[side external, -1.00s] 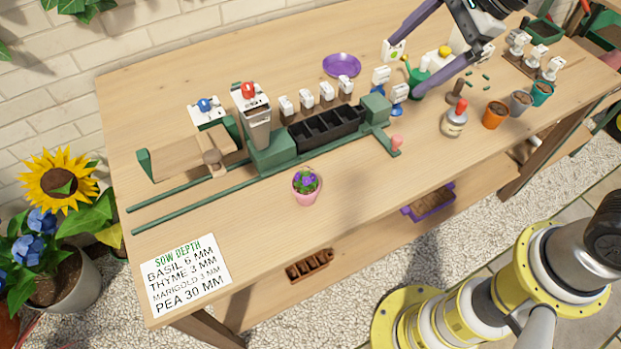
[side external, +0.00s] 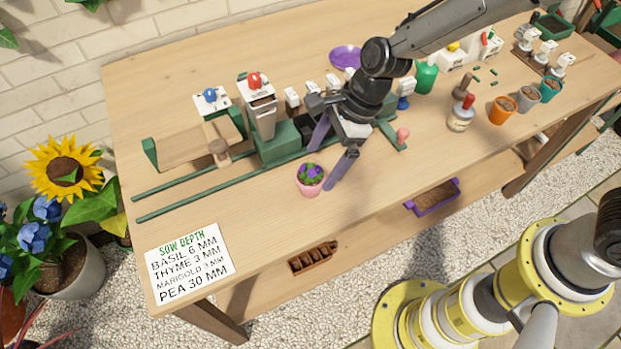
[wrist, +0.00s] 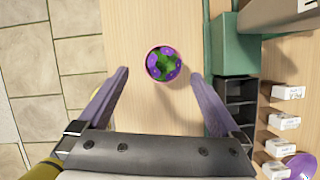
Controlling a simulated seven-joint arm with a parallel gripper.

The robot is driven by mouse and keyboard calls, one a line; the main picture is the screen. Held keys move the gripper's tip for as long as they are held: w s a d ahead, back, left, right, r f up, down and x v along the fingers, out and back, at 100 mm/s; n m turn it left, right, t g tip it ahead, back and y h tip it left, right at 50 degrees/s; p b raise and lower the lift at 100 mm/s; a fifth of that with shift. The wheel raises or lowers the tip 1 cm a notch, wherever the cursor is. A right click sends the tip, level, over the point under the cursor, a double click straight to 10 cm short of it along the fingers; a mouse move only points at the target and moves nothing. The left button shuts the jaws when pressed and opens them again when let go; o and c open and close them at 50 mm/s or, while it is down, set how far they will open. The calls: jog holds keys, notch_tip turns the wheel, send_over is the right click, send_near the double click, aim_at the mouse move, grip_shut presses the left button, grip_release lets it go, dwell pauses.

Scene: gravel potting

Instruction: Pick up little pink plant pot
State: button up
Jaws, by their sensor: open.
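The little pink plant pot (side external: 311,187), with purple flowers and green leaves, stands upright on the wooden table in front of the green rails. In the wrist view the pot (wrist: 149,75) is seen from above, ahead of and between the two purple fingers. My gripper (side external: 322,163) is open and empty, close beside the pot on its right in the side view. In the wrist view my gripper's fingertips (wrist: 158,73) are spread wider than the pot, with clear gaps on both sides. No contact with the pot shows.
Green rails (side external: 215,190) and a green block with a black tray (wrist: 240,105) lie beside the pot. A sowing depth card (side external: 187,264) lies at the table's front left corner. A red-capped bottle (side external: 461,113) and an orange pot (side external: 502,110) stand to the right. The table around the pot's front is clear.

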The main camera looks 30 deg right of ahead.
aim_at(309, 175)
jog(key=shift+x, duration=3.15)
jog(key=shift+w, duration=0.2)
jog(key=shift+r, duration=0.1)
jog(key=c, duration=1.4)
jog(key=shift+c, duration=0.4)
jog(key=shift+r, duration=0.1)
